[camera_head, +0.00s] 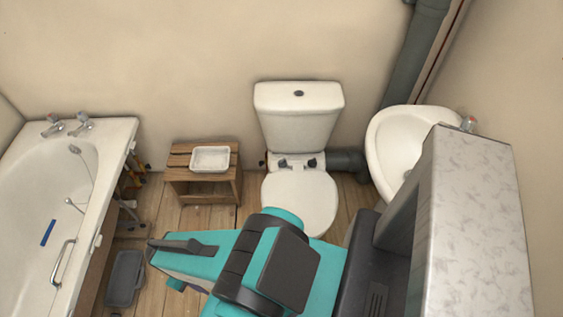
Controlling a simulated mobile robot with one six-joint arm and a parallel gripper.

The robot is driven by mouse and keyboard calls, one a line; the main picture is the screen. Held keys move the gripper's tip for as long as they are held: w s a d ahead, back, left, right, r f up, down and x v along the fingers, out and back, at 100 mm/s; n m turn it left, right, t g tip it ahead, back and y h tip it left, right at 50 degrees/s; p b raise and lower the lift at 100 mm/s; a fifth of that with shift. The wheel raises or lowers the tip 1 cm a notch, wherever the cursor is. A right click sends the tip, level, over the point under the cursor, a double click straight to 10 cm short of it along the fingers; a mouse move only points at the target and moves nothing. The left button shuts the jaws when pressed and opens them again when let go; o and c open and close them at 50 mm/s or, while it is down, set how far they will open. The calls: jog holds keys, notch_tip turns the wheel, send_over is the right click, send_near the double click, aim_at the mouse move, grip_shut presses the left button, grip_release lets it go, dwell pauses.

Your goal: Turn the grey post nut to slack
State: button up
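Two small dark grey fittings, the left one (282,163) and the right one (312,162), sit at the back of the white toilet seat, below the cistern. I cannot tell from here whether either is the grey post nut. My teal and dark grey arm reaches left across the lower middle of the head view, in front of the toilet (299,200).
A bathtub (128,150) with two taps stands at the left. A wooden stool (205,190) holds a white tray (210,159). A washbasin (400,145) is at the right, and a grey pipe (348,162) runs behind the toilet. Bare floor (205,220) shows before the stool.

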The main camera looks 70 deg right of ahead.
jog(key=w+d+f+m+t+b, duration=0.1)
jog(key=w+d+f+m+b, duration=0.2)
jog(key=w+d+b, duration=0.35)
jog(key=w+d+f+m+t+b, duration=0.1)
jog(key=w+d+m+b, duration=0.3)
jog(key=d, duration=0.5)
jog(key=w+d+m+t+b, duration=0.15)
jog(key=w+d+b, duration=0.3)
jog(key=d, duration=0.45)
jog(key=m+h+b, duration=0.4)
jog(key=m+b, duration=1)
jog(key=b, duration=0.7)
send_near(283, 161)
jog(key=v, duration=0.5)
jog(key=shift+a+r, duration=0.1)
jog(key=shift+r, duration=0.15)
jog(key=shift+f, duration=0.15)
jog(key=b+x, duration=0.3)
jog(key=x, duration=1)
jog(key=shift+d+f, duration=0.25)
jog(key=shift+f, duration=0.05)
